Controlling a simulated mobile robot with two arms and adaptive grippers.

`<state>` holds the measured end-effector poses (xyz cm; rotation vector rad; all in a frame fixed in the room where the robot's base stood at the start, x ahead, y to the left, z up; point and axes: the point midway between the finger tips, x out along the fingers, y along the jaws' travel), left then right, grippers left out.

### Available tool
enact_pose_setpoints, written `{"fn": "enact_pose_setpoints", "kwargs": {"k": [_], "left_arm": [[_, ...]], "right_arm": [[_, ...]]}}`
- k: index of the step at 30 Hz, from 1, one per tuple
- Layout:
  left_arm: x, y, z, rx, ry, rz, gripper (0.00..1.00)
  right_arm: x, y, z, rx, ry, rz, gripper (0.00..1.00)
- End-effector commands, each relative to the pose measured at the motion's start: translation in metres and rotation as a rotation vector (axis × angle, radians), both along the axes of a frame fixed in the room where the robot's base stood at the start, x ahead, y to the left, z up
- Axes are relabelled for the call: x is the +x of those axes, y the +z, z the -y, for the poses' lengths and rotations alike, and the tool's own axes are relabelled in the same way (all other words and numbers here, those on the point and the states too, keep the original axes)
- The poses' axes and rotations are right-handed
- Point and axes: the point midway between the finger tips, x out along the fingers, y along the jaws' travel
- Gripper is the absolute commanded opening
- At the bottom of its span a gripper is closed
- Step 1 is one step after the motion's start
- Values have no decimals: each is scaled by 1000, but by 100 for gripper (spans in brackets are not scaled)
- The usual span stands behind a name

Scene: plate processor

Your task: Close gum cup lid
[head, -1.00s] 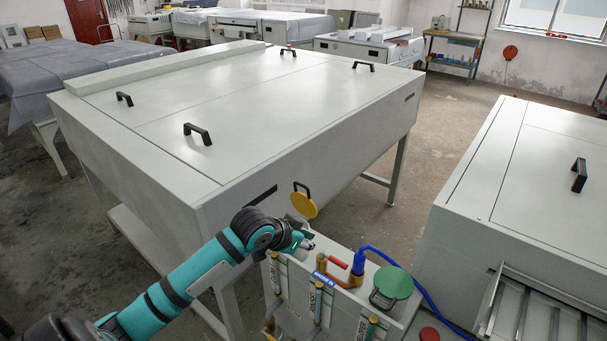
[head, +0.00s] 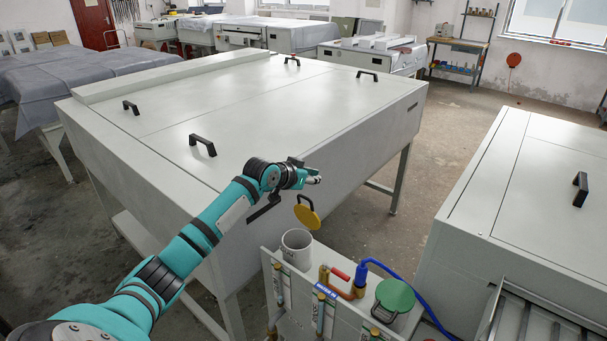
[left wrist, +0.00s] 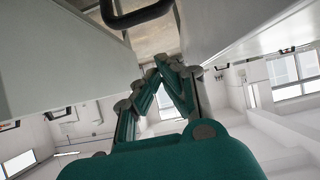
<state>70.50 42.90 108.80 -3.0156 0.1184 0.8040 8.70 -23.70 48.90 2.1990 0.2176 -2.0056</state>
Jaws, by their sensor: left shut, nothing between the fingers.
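The open white cup (head: 297,246) stands at the back left of the small cart, its mouth uncovered. A round yellow lid (head: 307,216) with a black handle (head: 305,199) stands up, tilted, just behind and to the right of the cup's rim. My left gripper (head: 317,179) is shut and empty, above the lid and apart from it, beside the large machine's side. Its closed fingers (left wrist: 163,62) also show in the left wrist view. A dark handle (left wrist: 140,14) crosses the top of that view; which one it is I cannot tell. My right gripper is not in view.
On the cart (head: 345,318), a red-handled fitting (head: 341,280), a blue nozzle with hose (head: 361,273) and a closed green lid (head: 395,295) stand right of the cup. The large grey machine (head: 230,120) is behind; another (head: 530,200) is at right.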

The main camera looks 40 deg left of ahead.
Motion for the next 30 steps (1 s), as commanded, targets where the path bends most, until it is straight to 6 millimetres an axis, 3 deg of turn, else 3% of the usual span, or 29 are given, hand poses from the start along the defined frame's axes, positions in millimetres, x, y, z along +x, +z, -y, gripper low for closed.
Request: {"fn": "enact_pose_setpoints", "kwargs": {"k": [3, 7, 14, 30], "left_arm": [[14, -7, 2, -1, 0, -2, 0], [-6, -13, 0, 3, -1, -5, 0], [-23, -20, -2, 2, 0, -3, 0], [-26, -23, 1, 1, -1, 6, 0]], "right_arm": [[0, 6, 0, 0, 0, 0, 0], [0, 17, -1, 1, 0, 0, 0], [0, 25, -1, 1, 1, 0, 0], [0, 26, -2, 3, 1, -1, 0]]}}
